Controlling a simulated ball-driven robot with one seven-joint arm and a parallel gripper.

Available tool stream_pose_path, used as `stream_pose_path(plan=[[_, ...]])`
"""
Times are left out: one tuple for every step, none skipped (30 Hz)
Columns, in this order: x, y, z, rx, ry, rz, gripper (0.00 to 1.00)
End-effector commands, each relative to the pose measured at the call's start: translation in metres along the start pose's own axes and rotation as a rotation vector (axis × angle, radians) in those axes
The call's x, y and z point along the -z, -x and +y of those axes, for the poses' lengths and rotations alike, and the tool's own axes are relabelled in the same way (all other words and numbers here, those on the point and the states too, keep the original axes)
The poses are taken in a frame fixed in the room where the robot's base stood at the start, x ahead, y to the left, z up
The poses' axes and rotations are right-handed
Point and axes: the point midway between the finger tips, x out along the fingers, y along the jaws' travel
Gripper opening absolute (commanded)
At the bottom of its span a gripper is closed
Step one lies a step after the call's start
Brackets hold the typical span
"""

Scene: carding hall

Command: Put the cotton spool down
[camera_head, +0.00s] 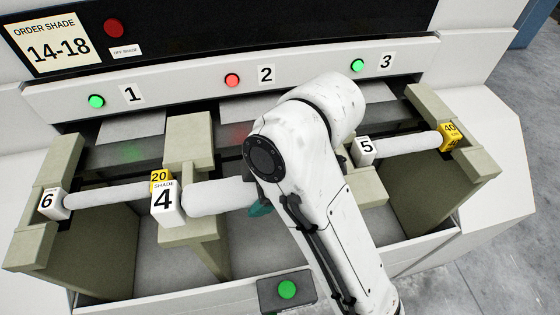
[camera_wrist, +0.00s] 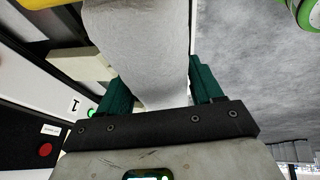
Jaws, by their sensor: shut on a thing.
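The cotton spool (camera_head: 215,196), a white roll with a white "4" SHADE tag (camera_head: 163,201) on its left end, lies level in the middle bay, under lamp 2. My gripper (camera_head: 260,209) is shut on it, with one teal fingertip showing below my arm. In the wrist view the spool (camera_wrist: 138,40) runs between the two teal fingers of my gripper (camera_wrist: 162,88). My arm hides the spool's right end. I cannot tell whether the spool touches the olive post (camera_head: 188,140) by its left end or hangs just above it.
A spool tagged 6 (camera_head: 110,194) lies in the left bay, and one tagged 5 (camera_head: 405,145) in the right. Lamps 1 (camera_head: 96,101) and 3 (camera_head: 358,65) are green; lamp 2 (camera_head: 232,80) is red. A sign (camera_head: 52,45) reads 14-18. A green button (camera_head: 287,289) is in front.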

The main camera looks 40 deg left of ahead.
Motion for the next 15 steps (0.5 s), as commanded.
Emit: stream_pose_path(plan=[[-0.001, -0.002, 0.002, 0.0, 0.001, 0.001, 0.29], [-0.002, -0.004, 0.004, 0.0, 0.001, 0.0, 0.29], [-0.005, -0.006, 0.009, 0.0, 0.0, 0.0, 0.29], [-0.007, -0.009, 0.012, 0.001, 0.0, 0.001, 0.29], [-0.01, -0.012, 0.016, 0.002, 0.001, 0.001, 0.29], [-0.014, -0.016, 0.022, 0.002, 0.001, 0.001, 0.29], [-0.018, -0.019, 0.027, 0.002, 0.0, 0.001, 0.29], [-0.021, -0.022, 0.032, 0.002, -0.001, 0.001, 0.29], [-0.025, -0.025, 0.038, 0.003, 0.0, 0.003, 0.29], [-0.029, -0.028, 0.043, 0.001, 0.0, 0.001, 0.29], [-0.032, -0.03, 0.048, 0.0, 0.0, 0.001, 0.29], [-0.036, -0.034, 0.053, 0.001, 0.0, 0.001, 0.29], [-0.038, -0.036, 0.057, 0.002, 0.001, 0.003, 0.29], [-0.042, -0.038, 0.062, 0.0, 0.0, 0.001, 0.29], [-0.046, -0.042, 0.068, 0.0, 0.0, 0.002, 0.29]])
